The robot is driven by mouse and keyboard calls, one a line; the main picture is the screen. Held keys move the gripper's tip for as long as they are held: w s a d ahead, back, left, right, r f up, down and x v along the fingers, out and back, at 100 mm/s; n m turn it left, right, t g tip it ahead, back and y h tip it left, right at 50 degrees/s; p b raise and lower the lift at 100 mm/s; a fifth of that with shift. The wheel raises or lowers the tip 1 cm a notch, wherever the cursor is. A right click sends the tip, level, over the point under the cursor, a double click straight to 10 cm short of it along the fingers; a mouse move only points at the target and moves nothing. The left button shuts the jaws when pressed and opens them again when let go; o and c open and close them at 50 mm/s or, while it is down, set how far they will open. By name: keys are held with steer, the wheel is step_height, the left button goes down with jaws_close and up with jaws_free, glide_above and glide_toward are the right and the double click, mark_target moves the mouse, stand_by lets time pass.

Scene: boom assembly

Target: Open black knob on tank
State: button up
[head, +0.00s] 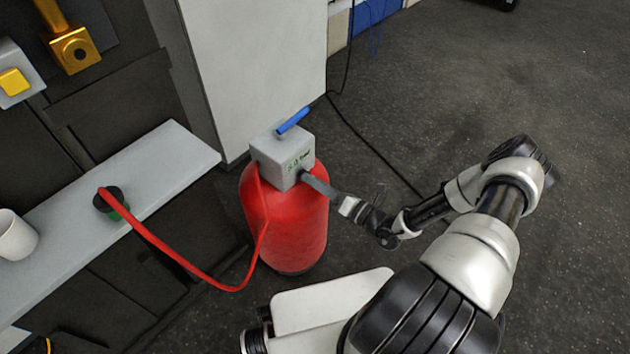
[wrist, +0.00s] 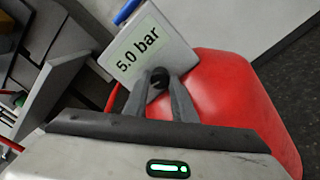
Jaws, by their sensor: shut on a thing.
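The red tank (head: 300,228) stands upright on the floor, with a grey box (head: 283,153) on top. In the wrist view the box (wrist: 170,42) has a label (wrist: 138,48) reading "5.0 bar". The small round black knob (wrist: 159,77) sticks out of the box's face below the label. My gripper (wrist: 159,90) is shut on the knob, one finger on each side of it. In the head view my gripper (head: 306,179) reaches the box from the right and hides the knob. A blue lever (head: 293,120) lies on top of the box.
A red hose (head: 180,258) runs from the tank to a black and green fitting (head: 109,199) on a grey shelf (head: 160,165). A white cup (head: 16,236) stands on the shelf. A light cabinet (head: 255,65) rises behind the tank.

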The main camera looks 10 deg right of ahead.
steer(key=m, duration=0.7)
steer(key=shift+f+m, duration=0.1)
steer(key=shift+m, duration=0.2)
steer(key=m, duration=0.6)
steer(key=shift+m+h, duration=0.3)
steer(key=m, duration=0.4)
steer(key=shift+s, duration=0.1)
steer(key=shift+m, duration=2.2)
steer(key=o, duration=1)
steer(key=shift+o, duration=0.2)
steer(key=p+v, duration=0.2)
steer(key=v, duration=1.5)
steer(key=shift+s, duration=0.3)
